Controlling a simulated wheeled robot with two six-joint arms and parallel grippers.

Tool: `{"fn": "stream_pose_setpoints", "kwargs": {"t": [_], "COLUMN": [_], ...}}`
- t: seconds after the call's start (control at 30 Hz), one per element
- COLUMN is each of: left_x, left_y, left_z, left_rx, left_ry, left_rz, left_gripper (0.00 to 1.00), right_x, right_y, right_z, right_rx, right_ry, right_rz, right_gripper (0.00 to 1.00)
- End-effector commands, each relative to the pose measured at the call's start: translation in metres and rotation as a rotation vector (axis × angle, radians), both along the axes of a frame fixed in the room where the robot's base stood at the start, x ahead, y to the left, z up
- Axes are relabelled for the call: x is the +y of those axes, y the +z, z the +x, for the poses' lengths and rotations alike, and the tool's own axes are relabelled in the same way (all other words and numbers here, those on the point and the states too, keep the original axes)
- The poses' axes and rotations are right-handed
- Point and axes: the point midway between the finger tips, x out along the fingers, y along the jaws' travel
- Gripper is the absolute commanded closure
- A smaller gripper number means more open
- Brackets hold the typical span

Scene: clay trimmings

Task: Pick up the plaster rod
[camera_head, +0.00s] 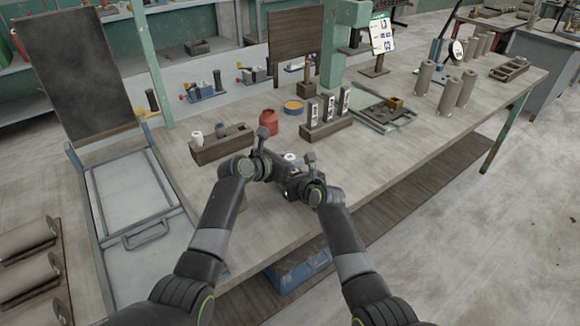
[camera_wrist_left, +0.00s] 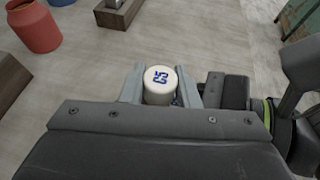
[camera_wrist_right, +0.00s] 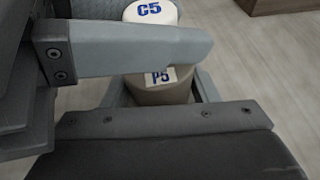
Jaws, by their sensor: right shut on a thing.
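The plaster rod is a pale upright cylinder with a white top marked C5; it shows small between my grippers in the head view (camera_head: 290,156), and in the left wrist view (camera_wrist_left: 161,80).
A wooden rack (camera_head: 222,146) with small pieces, a red jar (camera_head: 268,122) and a wooden block with labelled pieces (camera_head: 326,127) stand beyond my grippers. A tray (camera_head: 385,117) and grey cylinders (camera_head: 446,92) lie farther right. The table's front edge is clear.

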Motion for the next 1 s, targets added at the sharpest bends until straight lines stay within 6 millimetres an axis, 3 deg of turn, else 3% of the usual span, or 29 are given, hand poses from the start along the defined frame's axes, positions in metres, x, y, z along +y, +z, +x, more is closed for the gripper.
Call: {"fn": "stream_pose_setpoints", "kwargs": {"t": [0.13,0.43,0.8,1.0], "left_x": [0.0,0.0,0.0,0.0], "left_y": [0.0,0.008,0.079,0.098], "left_z": [0.0,0.0,0.0,0.0], "left_rx": [0.0,-0.003,-0.006,-0.002], "left_ry": [0.0,-0.001,-0.001,-0.001], "left_rz": [0.0,-0.001,0.001,0.001], "left_gripper": [0.95,0.95,0.95,0.95], "right_x": [0.0,0.0,0.0,0.0], "right_y": [0.0,0.0,-0.001,-0.001], "right_z": [0.0,0.0,0.0,0.0], "right_rx": [0.0,0.0,0.002,0.002], "right_ry": [0.0,0.0,0.0,0.0], "right_rz": [0.0,0.0,-0.001,-0.001], "right_gripper": [0.76,0.76,0.76,0.76]}}
